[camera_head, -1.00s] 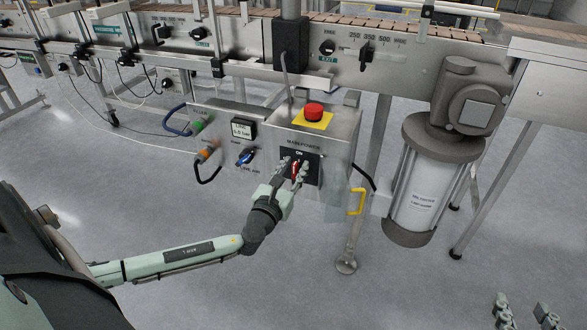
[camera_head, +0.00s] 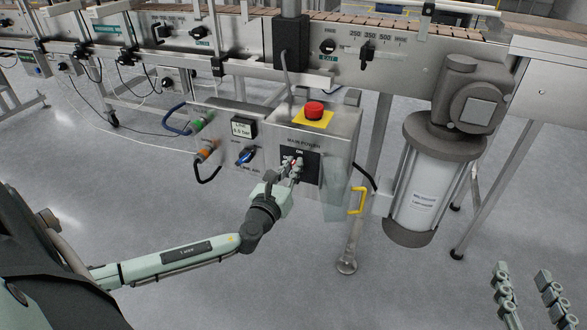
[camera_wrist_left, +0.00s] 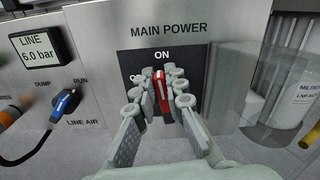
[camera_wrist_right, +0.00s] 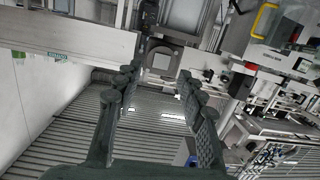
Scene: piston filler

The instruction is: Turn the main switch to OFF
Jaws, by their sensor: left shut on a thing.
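The main power switch has a red handle (camera_wrist_left: 162,90) on a black plate (camera_wrist_left: 200,62) marked ON at the top, under the words MAIN POWER. The handle stands about upright in the left wrist view, below ON. My left gripper (camera_head: 291,166) is shut on the handle; its fingers (camera_wrist_left: 161,82) lie on either side of it and hide the lower part of the plate. The switch sits on the front of a steel box (camera_head: 330,128). My right gripper (camera_head: 528,285) is open and empty at the lower right, away from the box; it also shows in the right wrist view (camera_wrist_right: 157,78).
A red emergency button (camera_head: 314,110) on a yellow plate tops the box. Left of it are a LINE 6.0 bar display (camera_wrist_left: 35,46) and a blue LINE AIR valve (camera_wrist_left: 67,102). A yellow handle (camera_head: 357,201) and a motor (camera_head: 470,105) stand to the right.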

